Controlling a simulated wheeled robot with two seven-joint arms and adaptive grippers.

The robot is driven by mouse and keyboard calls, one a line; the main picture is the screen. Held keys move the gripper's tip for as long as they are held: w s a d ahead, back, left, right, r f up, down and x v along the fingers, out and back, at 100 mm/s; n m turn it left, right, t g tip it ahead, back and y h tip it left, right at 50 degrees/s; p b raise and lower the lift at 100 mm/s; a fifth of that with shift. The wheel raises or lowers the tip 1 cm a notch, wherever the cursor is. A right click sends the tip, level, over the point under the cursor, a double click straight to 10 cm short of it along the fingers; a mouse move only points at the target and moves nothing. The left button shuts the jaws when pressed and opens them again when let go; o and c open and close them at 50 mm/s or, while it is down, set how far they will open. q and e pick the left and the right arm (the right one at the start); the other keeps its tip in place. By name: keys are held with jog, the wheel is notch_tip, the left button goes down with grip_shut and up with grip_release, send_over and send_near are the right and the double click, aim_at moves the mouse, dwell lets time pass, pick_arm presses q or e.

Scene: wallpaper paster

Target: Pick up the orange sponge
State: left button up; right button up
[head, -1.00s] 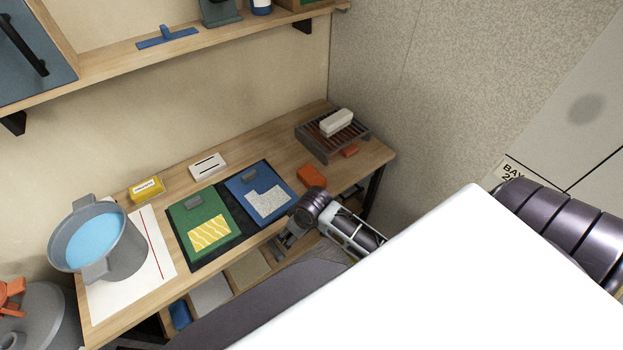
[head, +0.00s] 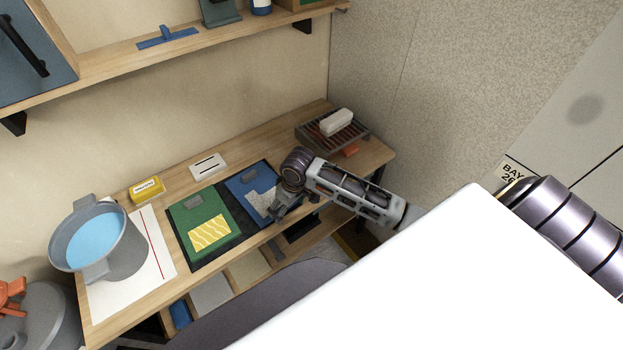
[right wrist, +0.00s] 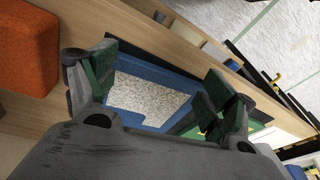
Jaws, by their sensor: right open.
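The orange sponge (right wrist: 28,48) is a block at the upper left of the right wrist view, on the wooden bench top. The sponge lies outside the fingers, to the left in the wrist view. In the head view my right gripper (head: 280,207) is over the front right part of the blue board (head: 243,183). My left gripper is not in view.
A rack (head: 312,143) holding a white block (head: 336,122) stands at the bench's right end, with a small red-orange piece (head: 350,151) beside it. A green board (head: 190,217), yellow box (head: 147,190) and grey bucket (head: 125,252) stand further left. A shelf (head: 120,67) hangs above.

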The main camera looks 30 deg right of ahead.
jog(key=w+d+r+m+g, duration=0.1)
jog(key=w+d+r, duration=0.2)
jog(key=d+r, duration=0.3)
jog(key=w+d+r+m+g+h, duration=0.1)
jog(key=w+d+r, duration=0.3)
jog(key=d, duration=0.4)
jog(key=shift+w+d+r+m+h, duration=0.2)
jog(key=shift+w+r+m+h, duration=0.15)
jog(key=shift+r, duration=0.55)
jog(key=shift+s+f, duration=0.1)
jog(key=shift+f, duration=4.2)
jog(key=shift+f, duration=0.1)
jog(key=shift+a+f+p, duration=0.1)
jog(key=shift+f+p, duration=0.2)
jog(key=shift+f, duration=2.2)
jog(key=shift+c, duration=0.4)
